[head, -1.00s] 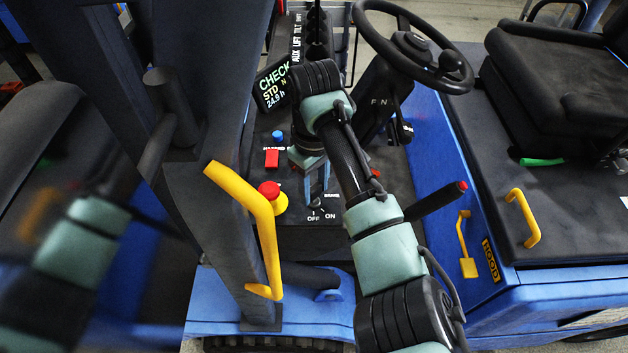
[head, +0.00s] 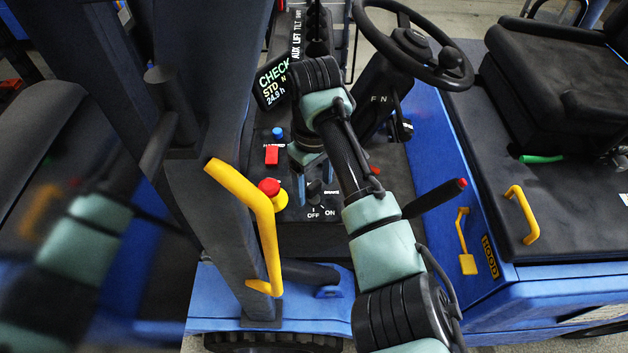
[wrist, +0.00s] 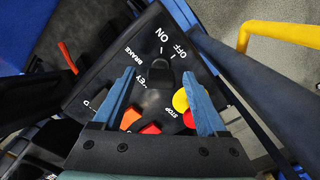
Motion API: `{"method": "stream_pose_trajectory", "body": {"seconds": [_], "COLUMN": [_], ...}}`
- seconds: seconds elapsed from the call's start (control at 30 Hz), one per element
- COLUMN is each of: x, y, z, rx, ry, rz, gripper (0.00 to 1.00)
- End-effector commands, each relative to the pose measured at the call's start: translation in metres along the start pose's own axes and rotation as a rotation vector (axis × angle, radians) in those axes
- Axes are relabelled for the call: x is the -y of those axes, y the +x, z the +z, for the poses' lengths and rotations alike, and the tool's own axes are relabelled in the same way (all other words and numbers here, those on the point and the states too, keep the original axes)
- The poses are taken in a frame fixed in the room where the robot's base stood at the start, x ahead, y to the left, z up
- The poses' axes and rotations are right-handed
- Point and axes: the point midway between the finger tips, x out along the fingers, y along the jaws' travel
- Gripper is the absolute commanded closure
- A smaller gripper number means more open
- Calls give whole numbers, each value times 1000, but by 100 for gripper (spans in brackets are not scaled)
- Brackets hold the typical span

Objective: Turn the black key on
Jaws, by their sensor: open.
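The black key (wrist: 160,80) sits on the dark panel, with the OFF and ON labels just beyond it in the wrist view. In the head view the key (head: 315,188) is above the OFF and ON labels, partly crowded by my fingers. My gripper (wrist: 158,85) is open, with one blue finger on each side of the key. In the head view my gripper (head: 313,180) points down at the key. I cannot tell whether either finger touches it. The exact setting the key points at is unclear.
A red stop button on a yellow base (head: 270,188) sits left of the key. A red switch (head: 271,155) and a blue knob (head: 277,134) are farther up the panel. A yellow handrail (head: 255,215) stands at left, and a red-tipped lever (head: 435,198) at right.

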Motion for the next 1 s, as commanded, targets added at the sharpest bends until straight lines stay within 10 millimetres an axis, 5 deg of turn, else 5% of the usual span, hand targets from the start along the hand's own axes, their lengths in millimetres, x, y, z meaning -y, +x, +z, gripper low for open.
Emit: {"method": "stream_pose_trajectory", "body": {"seconds": [0.27,0.63,1.0], "x": [0,-2,0], "y": [-24,-110,-130], "z": [-1,1,0], "rx": [-4,1,1], "ry": [-1,0,1], "rz": [3,5,0], "gripper": [25,25,25]}}
